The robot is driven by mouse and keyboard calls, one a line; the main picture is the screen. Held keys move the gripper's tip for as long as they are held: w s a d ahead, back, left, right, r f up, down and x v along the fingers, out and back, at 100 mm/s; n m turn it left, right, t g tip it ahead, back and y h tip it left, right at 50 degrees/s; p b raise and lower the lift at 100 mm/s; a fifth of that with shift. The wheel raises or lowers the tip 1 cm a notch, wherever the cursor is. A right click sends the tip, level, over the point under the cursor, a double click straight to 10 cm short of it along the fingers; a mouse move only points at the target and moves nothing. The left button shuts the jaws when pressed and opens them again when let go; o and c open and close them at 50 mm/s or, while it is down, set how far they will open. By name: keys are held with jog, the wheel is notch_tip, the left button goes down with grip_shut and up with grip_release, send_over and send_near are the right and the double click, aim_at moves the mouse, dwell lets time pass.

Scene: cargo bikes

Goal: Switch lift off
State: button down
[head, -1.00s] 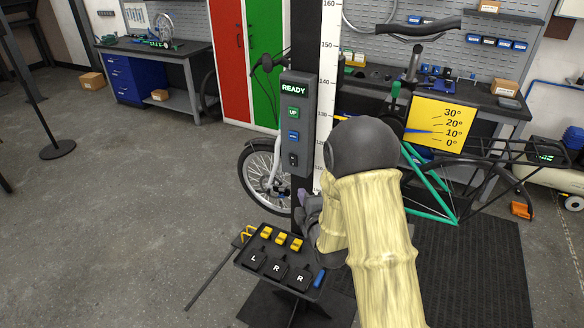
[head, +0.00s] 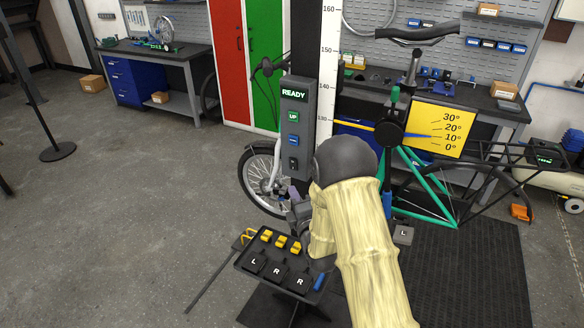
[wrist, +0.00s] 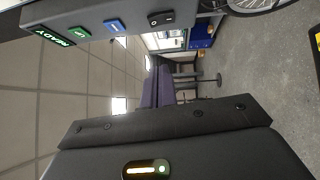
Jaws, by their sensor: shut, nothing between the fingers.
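The lift control box (head: 295,128) is dark grey and upright on the black column. Its display reads READY in green. Below are a green UP button (head: 293,116), a blue button (head: 293,140) and a black rocker switch (head: 293,163) at the bottom. The rocker switch also shows at the top of the wrist view (wrist: 161,19), where the box lies sideways. My gripper (head: 293,194) is shut and empty, below the rocker switch and apart from it. Its purple fingers (wrist: 158,92) show in the wrist view. My arm hides part of the column.
A black tray (head: 244,269) with yellow clips and L and R blocks stands below my gripper. A yellow angle gauge (head: 442,129) and a green bike frame (head: 440,195) are to the right. A bike wheel (head: 262,180) is behind the column. Open floor lies left.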

jog(key=p, duration=0.4)
send_near(289, 161)
jog(key=w+a, duration=0.2)
jog(key=a, duration=0.2)
jog(key=w, duration=0.1)
jog(key=w+d+p, duration=0.2)
jog(key=shift+w+d+r, duration=0.1)
jog(key=shift+w+r, duration=0.15)
jog(key=shift+w, duration=0.05)
jog(key=shift+a+f, duration=0.1)
jog(key=shift+a, duration=0.1)
